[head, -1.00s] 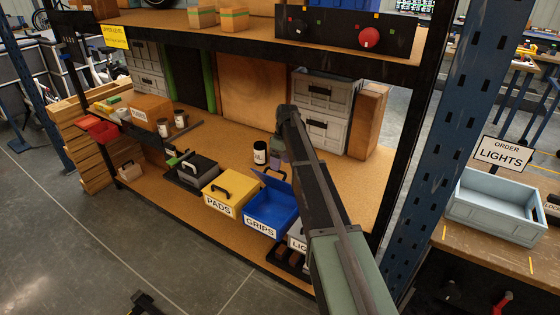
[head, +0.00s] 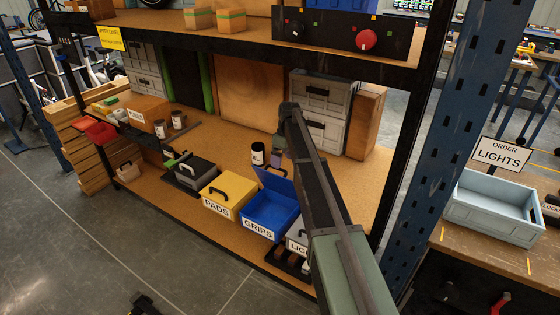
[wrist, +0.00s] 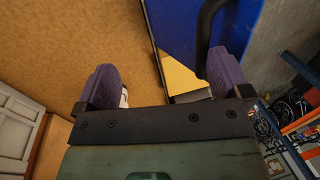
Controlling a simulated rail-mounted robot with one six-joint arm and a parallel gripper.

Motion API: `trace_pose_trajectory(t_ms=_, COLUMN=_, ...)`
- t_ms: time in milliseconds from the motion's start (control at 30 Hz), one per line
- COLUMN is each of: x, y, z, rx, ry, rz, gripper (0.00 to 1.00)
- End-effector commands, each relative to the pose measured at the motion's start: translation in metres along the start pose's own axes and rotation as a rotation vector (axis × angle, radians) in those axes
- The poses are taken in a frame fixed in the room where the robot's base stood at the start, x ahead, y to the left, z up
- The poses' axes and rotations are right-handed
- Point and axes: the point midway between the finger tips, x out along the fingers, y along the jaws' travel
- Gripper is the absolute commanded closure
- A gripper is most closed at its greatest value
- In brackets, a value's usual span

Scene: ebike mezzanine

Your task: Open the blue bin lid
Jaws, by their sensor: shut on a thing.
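The blue bin (head: 262,222), labelled GRIPS, stands on the lower shelf with its inside showing. Its blue lid (head: 276,180) is raised at the back and tilted up. My gripper (head: 279,150) is behind and above the lid, partly hidden by my arm. In the wrist view the lid (wrist: 182,28) fills the upper middle, and its black handle (wrist: 207,25) runs down by the right finger. My purple fingers (wrist: 163,78) are some way apart, one at either side; the exact contact is hidden.
The yellow PADS bin (head: 228,193) is left of the blue bin, a grey bin (head: 300,240) right of it. A labelled can (head: 258,156) stands behind the lid. Grey crates (head: 322,132) are at the back. The upper shelf edge (head: 230,42) is above my gripper.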

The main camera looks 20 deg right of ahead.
Motion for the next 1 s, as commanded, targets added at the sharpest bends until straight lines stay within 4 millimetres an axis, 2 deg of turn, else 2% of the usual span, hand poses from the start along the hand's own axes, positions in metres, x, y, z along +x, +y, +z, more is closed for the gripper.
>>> trace_pose_trajectory(t_ms=33, x=-0.003, y=0.009, z=0.001, rx=0.004, ry=0.0, rz=0.012, gripper=0.27)
trace_pose_trajectory(t_ms=67, x=-0.005, y=0.011, z=0.001, rx=0.004, ry=0.0, rz=0.012, gripper=0.32)
trace_pose_trajectory(t_ms=200, x=-0.012, y=0.02, z=0.001, rx=0.005, ry=-0.001, rz=0.012, gripper=0.7)
trace_pose_trajectory(t_ms=1000, x=-0.057, y=0.076, z=-0.001, rx=0.002, ry=0.0, rz=0.005, gripper=0.7)
